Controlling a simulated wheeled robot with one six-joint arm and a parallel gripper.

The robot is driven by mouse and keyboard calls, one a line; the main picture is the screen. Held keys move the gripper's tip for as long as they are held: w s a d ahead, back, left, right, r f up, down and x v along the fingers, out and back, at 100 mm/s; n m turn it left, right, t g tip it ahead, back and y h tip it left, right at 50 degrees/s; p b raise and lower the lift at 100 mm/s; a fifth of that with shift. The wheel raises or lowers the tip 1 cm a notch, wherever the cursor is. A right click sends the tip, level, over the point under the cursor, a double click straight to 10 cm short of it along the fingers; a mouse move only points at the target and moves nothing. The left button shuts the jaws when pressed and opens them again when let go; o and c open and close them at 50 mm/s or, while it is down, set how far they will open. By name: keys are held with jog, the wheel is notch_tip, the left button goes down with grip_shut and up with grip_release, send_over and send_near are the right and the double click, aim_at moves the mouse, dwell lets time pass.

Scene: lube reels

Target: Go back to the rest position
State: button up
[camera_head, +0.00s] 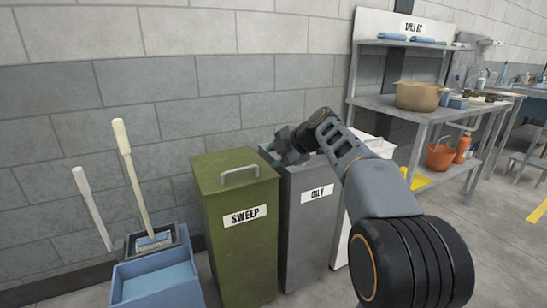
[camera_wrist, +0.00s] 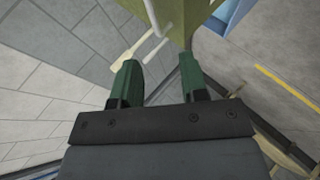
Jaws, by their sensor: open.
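My gripper (camera_head: 275,148) is at the end of my arm, above or just behind the top of the grey bin labelled OILY (camera_head: 305,225); I cannot tell its exact height over the bin. In the wrist view the two green fingertips (camera_wrist: 158,80) stand apart with nothing between them. My arm reaches from the lower right across the right side of the grey bin and hides part of it.
A green lidded bin labelled SWEEP (camera_head: 237,250) stands left of the grey bin. A blue dustpan caddy (camera_head: 155,283) with upright handles is further left. A steel shelf (camera_head: 400,105) bears a pot (camera_head: 420,96). An orange bucket (camera_head: 440,157) sits lower.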

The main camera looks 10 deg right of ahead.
jog(key=s+d+r+m+g+h+p, duration=0.1)
jog(key=s+r+m+h+p, duration=0.1)
jog(key=s+r+m+p, duration=0.3)
jog(key=s+d+r+m+g+h+p, duration=0.1)
jog(key=s+r+m+p, duration=0.4)
jog(key=s+m+p, duration=0.5)
jog(key=s+d+r+m+g+h+p, duration=0.1)
jog(key=s+r+m+h+p, duration=0.3)
jog(key=s+p, duration=1)
jog(key=shift+d+r+m+g+p, duration=0.25)
jog(key=shift+r+m+g+p, duration=0.2)
jog(key=shift+m+p, duration=1.9)
jog(key=shift+n+p, duration=0.55)
